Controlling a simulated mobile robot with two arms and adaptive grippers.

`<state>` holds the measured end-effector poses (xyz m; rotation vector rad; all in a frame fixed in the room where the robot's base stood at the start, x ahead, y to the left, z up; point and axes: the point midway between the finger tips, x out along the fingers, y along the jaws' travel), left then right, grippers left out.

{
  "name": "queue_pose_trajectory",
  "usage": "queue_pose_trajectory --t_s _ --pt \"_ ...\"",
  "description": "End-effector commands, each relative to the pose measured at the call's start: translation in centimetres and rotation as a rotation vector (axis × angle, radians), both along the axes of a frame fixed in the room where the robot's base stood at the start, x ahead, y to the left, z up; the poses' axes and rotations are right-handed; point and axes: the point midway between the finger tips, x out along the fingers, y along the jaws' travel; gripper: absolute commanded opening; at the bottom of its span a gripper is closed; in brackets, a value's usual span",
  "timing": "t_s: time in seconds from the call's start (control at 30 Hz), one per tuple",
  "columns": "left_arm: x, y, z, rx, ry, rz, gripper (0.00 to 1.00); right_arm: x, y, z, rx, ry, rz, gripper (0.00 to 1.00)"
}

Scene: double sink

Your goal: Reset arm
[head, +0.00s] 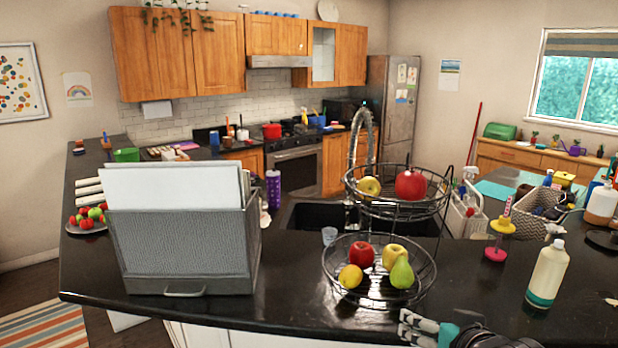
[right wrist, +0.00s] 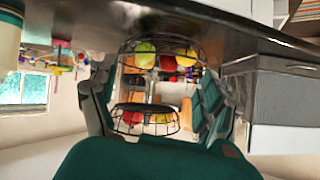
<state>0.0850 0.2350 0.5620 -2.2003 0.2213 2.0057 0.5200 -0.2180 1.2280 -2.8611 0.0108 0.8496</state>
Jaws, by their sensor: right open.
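My right gripper (head: 415,328) is at the bottom edge of the head view, at the front edge of the black counter (head: 300,308). It is open and empty, just right of and nearer than the two-tier wire fruit basket (head: 378,300). In the right wrist view, which looks upside down, the open fingers of the right gripper (right wrist: 160,100) stand apart. The fruit basket (right wrist: 148,128) shows beyond and between them, not gripped. My left gripper is not in view.
A grey file box (head: 185,250) with white papers stands at the left on the counter. A white spray bottle (head: 547,275) stands right of the basket. The sink (head: 310,216) lies behind the basket.

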Motion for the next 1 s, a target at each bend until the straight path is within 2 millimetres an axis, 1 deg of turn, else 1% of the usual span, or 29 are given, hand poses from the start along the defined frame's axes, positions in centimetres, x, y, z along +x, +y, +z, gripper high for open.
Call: queue_pose_trajectory --t_s 0.03,0.07,0.1,0.17,0.2,0.3,0.4,0.5,0.73,0.77,0.83,0.97,1.0 --pt "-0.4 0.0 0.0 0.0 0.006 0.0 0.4 -1.6 0.2 -3.2 -0.019 0.067 0.015 0.82" --pt "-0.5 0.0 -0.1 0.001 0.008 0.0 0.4 -2.6 0.3 -5.0 -0.034 0.104 0.025 0.82" --pt "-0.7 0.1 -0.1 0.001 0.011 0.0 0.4 -4.2 0.4 -7.5 -0.055 0.159 0.041 0.82" --pt "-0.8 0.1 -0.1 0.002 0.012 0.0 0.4 -6.9 0.6 -10.9 -0.084 0.239 0.066 0.82" --pt "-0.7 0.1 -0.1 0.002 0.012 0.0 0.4 -8.6 0.7 -12.8 -0.101 0.286 0.084 0.82" --pt "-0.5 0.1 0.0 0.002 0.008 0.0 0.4 -12.5 0.8 -16.5 -0.136 0.384 0.121 0.82" --pt "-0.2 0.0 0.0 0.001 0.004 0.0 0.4 -15.8 1.0 -19.0 -0.16 0.463 0.154 0.82" --pt "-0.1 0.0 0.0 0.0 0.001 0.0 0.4 -18.8 1.1 -20.9 -0.179 0.53 0.182 0.82" --pt "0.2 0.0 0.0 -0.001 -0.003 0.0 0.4 -25.0 1.2 -24.0 -0.21 0.663 0.243 0.82" --pt "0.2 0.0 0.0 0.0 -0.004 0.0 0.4 -25.8 1.2 -24.3 -0.213 0.679 0.25 0.82" --pt "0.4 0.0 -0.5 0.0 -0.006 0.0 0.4 -25.0 1.3 -26.6 -0.216 0.682 0.251 0.82" --pt "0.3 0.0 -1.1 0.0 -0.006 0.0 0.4 -24.3 1.4 -30.5 -0.215 0.695 0.254 0.82" --pt "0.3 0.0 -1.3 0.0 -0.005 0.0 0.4 -24.1 1.4 -31.8 -0.215 0.699 0.255 0.82"
